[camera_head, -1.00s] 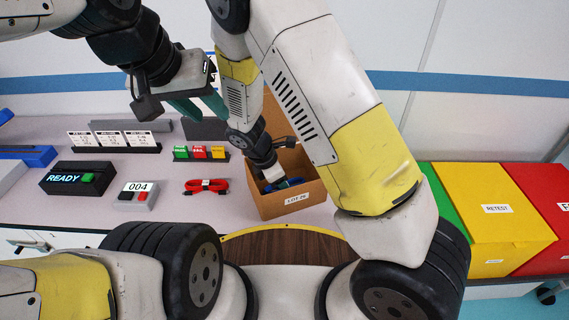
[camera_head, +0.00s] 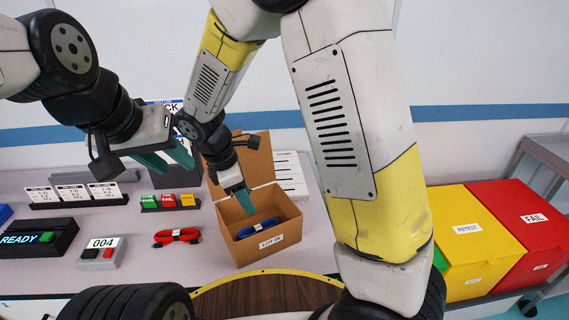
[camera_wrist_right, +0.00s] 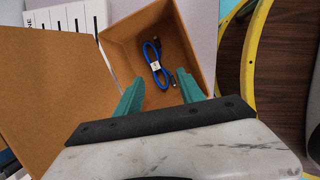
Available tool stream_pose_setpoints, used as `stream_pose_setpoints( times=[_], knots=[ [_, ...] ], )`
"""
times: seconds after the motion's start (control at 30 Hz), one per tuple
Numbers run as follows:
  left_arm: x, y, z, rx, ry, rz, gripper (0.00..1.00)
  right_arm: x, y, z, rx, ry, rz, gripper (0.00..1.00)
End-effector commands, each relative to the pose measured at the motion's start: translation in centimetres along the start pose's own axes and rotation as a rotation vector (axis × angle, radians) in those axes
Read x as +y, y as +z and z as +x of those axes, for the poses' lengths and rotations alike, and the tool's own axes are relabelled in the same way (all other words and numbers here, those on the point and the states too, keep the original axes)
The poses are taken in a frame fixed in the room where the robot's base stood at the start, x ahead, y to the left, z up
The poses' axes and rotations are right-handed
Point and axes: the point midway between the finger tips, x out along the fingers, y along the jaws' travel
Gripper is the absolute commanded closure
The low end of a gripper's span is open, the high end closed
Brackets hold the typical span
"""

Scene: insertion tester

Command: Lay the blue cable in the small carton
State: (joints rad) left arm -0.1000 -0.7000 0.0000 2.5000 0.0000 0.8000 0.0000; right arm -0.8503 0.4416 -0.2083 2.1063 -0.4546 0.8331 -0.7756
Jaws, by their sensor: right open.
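The small carton (camera_head: 258,223) stands open on the bench with its lid up and a "LOT 09" style label on its front. The blue cable (camera_head: 262,227), coiled with a white band, lies inside it; in the right wrist view the blue cable (camera_wrist_right: 155,62) rests on the carton floor (camera_wrist_right: 130,60). My right gripper (camera_head: 245,203) is above the carton opening. Its teal fingers (camera_wrist_right: 160,95) are apart and empty in the wrist view, clear of the cable. My left gripper (camera_head: 178,160) is raised over the bench to the left, its teal fingers seen from the side.
A red cable (camera_head: 177,237) lies left of the carton. A "004" counter box (camera_head: 101,252) and a READY box (camera_head: 38,238) stand further left. Yellow RETEST (camera_head: 468,240) and red FAIL (camera_head: 520,232) bins are at right.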

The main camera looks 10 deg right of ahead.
Motion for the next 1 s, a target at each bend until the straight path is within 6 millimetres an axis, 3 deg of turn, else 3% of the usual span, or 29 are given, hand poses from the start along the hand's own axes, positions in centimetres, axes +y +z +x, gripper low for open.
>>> stream_pose_setpoints(
  times=[0.03,0.2,0.5,0.7,1.0],
  knots=[
    [0.0,0.0,0.0,0.0,0.0,0.0,0.64,-0.2,1.9,-1.4,0.052,0.004,0.113,0.54],
    [0.0,0.0,0.0,0.0,0.0,0.0,0.64,-2.1,8.0,-5.8,0.23,0.001,0.538,0.54],
    [0.0,0.0,0.0,0.0,0.0,0.0,0.64,-8.2,16.6,-12.0,0.516,0.018,1.255,0.54],
    [0.0,0.0,0.0,0.0,0.0,0.0,0.64,-12.0,19.3,-14.3,0.658,0.043,1.599,0.54],
    [0.0,0.0,0.0,0.0,0.0,0.0,0.64,-13.6,20.0,-15.0,0.719,0.054,1.741,0.54]
  ],
)
